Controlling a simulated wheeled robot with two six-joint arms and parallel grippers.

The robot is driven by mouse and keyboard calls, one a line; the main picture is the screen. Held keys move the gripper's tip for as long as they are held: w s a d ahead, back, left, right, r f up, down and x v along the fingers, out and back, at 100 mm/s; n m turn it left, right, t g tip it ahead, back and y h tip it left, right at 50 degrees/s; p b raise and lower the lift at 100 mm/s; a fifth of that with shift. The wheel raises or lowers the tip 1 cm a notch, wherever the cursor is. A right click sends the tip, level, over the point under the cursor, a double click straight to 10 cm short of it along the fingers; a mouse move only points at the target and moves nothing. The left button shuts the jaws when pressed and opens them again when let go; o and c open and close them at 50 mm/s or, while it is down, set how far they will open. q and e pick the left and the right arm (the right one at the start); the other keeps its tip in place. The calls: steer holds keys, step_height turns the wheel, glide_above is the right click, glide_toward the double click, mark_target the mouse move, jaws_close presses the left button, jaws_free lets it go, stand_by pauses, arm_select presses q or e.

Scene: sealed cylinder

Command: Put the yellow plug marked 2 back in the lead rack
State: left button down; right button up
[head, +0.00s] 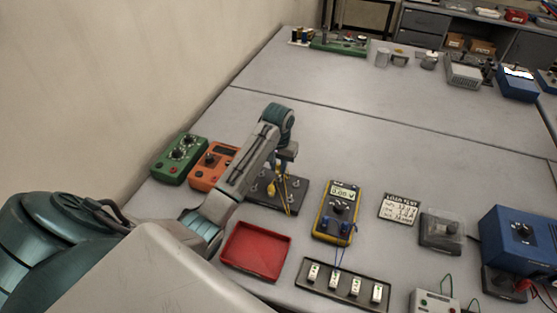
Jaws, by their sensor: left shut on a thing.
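My left arm reaches in from the left, and its gripper (287,163) points down above a dark board with small posts, which looks like the lead rack (263,204). The gripper is shut on a thin yellow thing, apparently the yellow plug (283,180) with its lead hanging down over the rack. Another yellow piece (271,190) shows at the rack's left part, partly behind the arm. The mark 2 is too small to read. My right gripper is not in view.
An orange meter (214,160) and a green box (180,158) stand left of the rack. A red tray (256,251) lies in front. A yellow multimeter (337,212) stands to the right, with a switch strip (330,287) in front. The table behind the rack is clear.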

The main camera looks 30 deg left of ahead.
arm_select(q)
steer(key=shift+f, duration=1.1)
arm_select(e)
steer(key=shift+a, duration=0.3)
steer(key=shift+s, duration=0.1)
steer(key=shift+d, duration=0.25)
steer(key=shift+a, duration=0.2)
arm_select(q)
steer(key=shift+f, duration=0.35)
steer(key=c, duration=1.2)
jaws_free()
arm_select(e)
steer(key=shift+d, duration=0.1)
